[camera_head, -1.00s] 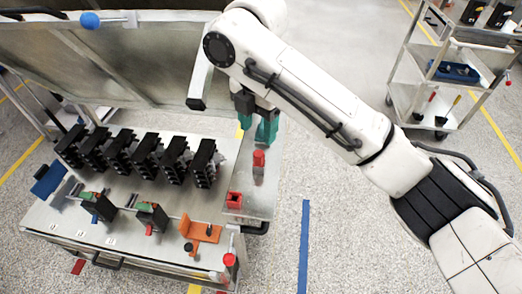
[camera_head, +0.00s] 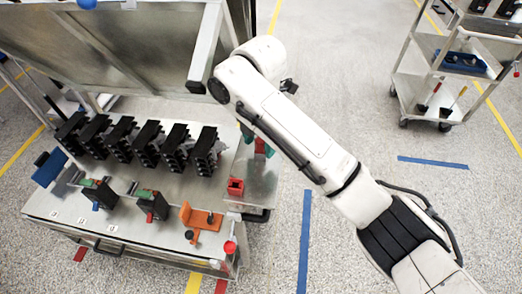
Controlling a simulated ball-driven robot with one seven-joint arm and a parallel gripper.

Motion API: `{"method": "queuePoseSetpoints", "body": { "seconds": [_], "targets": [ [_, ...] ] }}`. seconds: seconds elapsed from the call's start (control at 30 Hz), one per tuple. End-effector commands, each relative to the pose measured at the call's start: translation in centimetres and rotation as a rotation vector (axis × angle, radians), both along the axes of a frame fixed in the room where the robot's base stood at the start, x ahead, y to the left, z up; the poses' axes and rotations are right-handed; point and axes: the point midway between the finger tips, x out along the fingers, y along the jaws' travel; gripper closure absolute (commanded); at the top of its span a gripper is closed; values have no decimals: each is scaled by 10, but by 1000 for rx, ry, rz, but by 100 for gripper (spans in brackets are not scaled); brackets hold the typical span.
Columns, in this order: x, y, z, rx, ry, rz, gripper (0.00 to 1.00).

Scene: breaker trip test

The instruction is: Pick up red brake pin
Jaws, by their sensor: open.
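The red brake pin (camera_head: 260,146) is a small red piece at the right end of the workbench, partly hidden by my arm. My gripper (camera_head: 259,143) has teal fingers, one showing to the left of the red piece and a little of the other to its right. The gripper is open, with the red piece between the fingers. Whether either finger touches it cannot be told, and its lower part is hidden.
A red square socket block (camera_head: 236,187) stands just in front on the metal side plate. Several black breakers (camera_head: 148,143) line the bench to the left. An orange bracket (camera_head: 202,218) and red knob (camera_head: 230,247) are nearer. A cart (camera_head: 455,70) stands right.

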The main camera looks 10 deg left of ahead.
Motion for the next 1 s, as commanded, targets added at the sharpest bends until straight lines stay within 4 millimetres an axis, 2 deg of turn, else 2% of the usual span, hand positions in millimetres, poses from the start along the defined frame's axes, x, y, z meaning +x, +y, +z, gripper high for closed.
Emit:
{"method": "queuePoseSetpoints", "body": {
  "seconds": [0.23, 0.8, 1.0],
  "targets": [
    [0, 0, -2, 0, 0, 1, 44],
    [0, 0, -1, 0, 0, 1, 98],
    [0, 0, -1, 0, 0, 1, 99]
  ]
}}
